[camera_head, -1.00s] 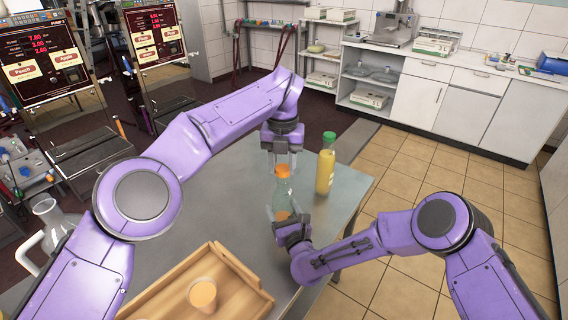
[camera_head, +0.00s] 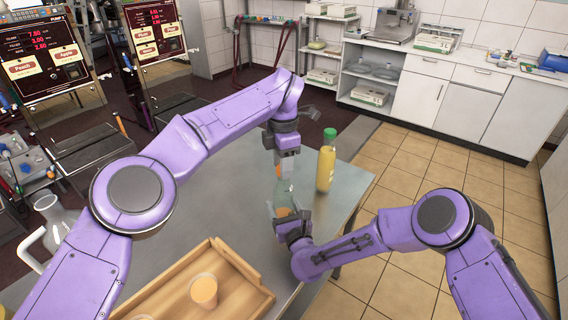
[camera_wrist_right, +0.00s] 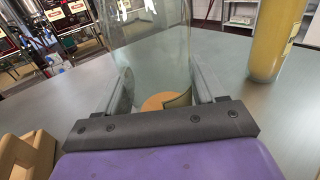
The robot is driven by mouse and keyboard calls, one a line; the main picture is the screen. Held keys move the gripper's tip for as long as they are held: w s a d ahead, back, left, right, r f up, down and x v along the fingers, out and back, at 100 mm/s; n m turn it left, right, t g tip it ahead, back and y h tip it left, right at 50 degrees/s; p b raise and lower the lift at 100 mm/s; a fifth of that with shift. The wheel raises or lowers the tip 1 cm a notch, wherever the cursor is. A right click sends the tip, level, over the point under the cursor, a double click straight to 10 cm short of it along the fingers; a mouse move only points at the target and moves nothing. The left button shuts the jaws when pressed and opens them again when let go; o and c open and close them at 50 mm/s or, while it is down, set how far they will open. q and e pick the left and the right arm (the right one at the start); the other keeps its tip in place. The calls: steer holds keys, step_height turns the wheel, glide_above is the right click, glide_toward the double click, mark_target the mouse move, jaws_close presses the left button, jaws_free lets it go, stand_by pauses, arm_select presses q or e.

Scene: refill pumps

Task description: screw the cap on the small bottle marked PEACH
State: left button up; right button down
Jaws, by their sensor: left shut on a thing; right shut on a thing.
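A clear small bottle (camera_head: 284,192) stands upright on the grey table, with an orange patch low on its side; I cannot read any name on it. It also fills the middle of the right wrist view (camera_wrist_right: 150,50). My right gripper (camera_head: 286,214) is shut around its lower body, one finger on each side. An orange cap (camera_head: 280,171) sits at the top of the bottle, partly hidden by my left gripper (camera_head: 283,168). That gripper points down from above and is shut on the cap. The thread is hidden, so I cannot tell how tight the cap sits.
A yellow bottle with a green cap (camera_head: 326,160) stands close by to the right, near the table edge. A wooden tray (camera_head: 240,262) with an orange-filled cup (camera_head: 203,291) lies at the front. A glass jug (camera_head: 55,222) and pump panels (camera_head: 45,60) are at left.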

arm_select(q)
steer(key=m, duration=0.6)
steer(key=shift+s+d+m, duration=0.2)
steer(key=shift+d+m, duration=0.1)
steer(key=m, duration=0.9)
steer(key=shift+s+d, duration=0.1)
steer(key=shift+s, duration=0.05)
steer(key=m, duration=0.4)
steer(key=shift+m, duration=0.3)
steer(key=o, duration=1)
steer(key=shift+f, duration=0.1)
